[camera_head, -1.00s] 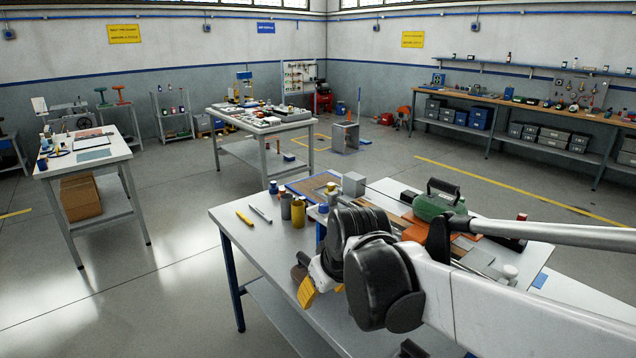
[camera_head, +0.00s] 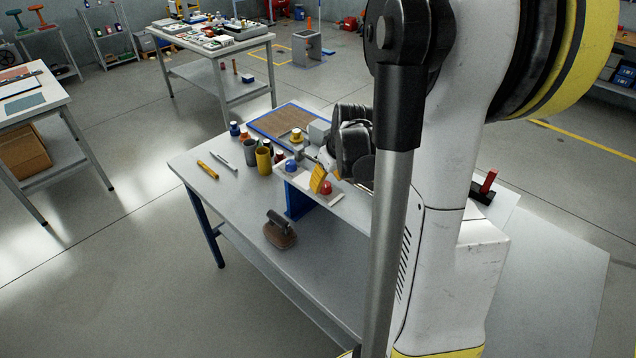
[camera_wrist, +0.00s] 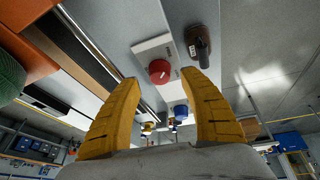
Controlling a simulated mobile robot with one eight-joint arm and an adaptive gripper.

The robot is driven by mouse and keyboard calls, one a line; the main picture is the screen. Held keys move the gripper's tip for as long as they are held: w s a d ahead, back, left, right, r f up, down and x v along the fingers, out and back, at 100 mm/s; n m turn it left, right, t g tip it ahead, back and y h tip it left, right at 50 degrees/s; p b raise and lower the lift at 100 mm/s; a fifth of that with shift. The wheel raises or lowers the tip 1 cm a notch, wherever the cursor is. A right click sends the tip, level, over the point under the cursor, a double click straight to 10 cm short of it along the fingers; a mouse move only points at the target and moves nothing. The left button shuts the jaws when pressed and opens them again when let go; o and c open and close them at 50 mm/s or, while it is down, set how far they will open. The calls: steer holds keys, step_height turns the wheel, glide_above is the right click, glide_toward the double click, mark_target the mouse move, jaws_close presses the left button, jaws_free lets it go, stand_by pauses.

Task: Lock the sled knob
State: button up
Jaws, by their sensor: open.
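A red knob (camera_head: 326,187) and a blue knob (camera_head: 292,166) sit on a narrow pale panel (camera_head: 312,188) on a blue support at the workbench's front. In the wrist view the red knob (camera_wrist: 159,71) shows on its white plate (camera_wrist: 157,48) beyond my fingertips, and the blue knob (camera_wrist: 181,112) is farther off. I cannot tell which knob is the sled knob. My gripper (camera_wrist: 160,78) is open and empty, with the red knob showing between its yellow fingers. In the head view my gripper (camera_head: 319,180) is close to the red knob; contact is unclear.
My arm hides the bench's right part.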

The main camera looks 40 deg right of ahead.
mark_target(326, 184)
steer(key=shift+x, duration=1.55)
jaws_close()
